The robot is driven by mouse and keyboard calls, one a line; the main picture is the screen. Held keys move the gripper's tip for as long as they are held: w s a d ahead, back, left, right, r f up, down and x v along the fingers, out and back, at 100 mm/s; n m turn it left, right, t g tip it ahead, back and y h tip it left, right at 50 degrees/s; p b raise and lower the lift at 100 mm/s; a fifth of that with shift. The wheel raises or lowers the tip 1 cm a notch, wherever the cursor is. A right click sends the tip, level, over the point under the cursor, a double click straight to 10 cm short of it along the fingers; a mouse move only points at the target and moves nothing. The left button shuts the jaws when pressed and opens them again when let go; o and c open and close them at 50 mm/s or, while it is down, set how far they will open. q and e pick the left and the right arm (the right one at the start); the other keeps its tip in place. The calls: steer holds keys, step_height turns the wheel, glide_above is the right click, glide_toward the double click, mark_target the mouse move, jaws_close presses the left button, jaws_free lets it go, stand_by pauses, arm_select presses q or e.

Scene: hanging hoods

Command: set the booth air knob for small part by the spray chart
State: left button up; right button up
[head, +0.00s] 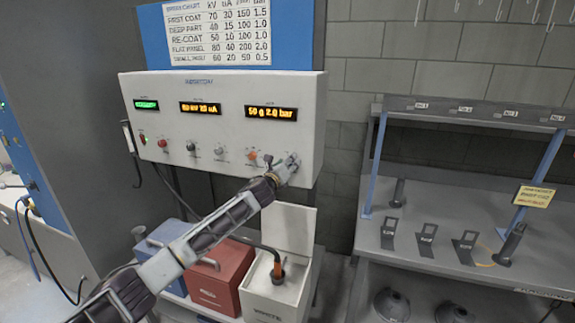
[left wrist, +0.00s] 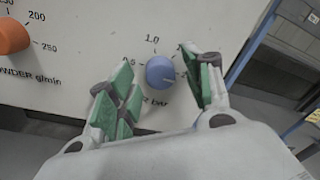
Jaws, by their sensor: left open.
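The spray chart (head: 217,33) hangs above the control panel (head: 215,125); its bottom row, apparently small part, reads 60, 20, 50, 0.5. The right display (head: 271,113) reads about 50 g and 2.0 bar. The blue air knob (left wrist: 160,72) sits on the panel face, with 0.5 and 1.0 marks around its upper left; its pointer is too small to read surely. My left gripper (head: 287,166) is at the panel's lower right and hides the knob in the head view. In the left wrist view its open fingers (left wrist: 162,90) stand either side of the knob, with gaps visible.
The orange powder knob (left wrist: 12,37) is left of the air knob; it also shows in the head view (head: 252,155). More knobs line the panel to its left. Red (head: 222,275) and white (head: 275,290) boxes stand below. A grey bench (head: 440,235) is at right.

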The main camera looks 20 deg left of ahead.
arm_select(q)
steer(key=c, duration=1)
steer(key=shift+c, duration=0.2)
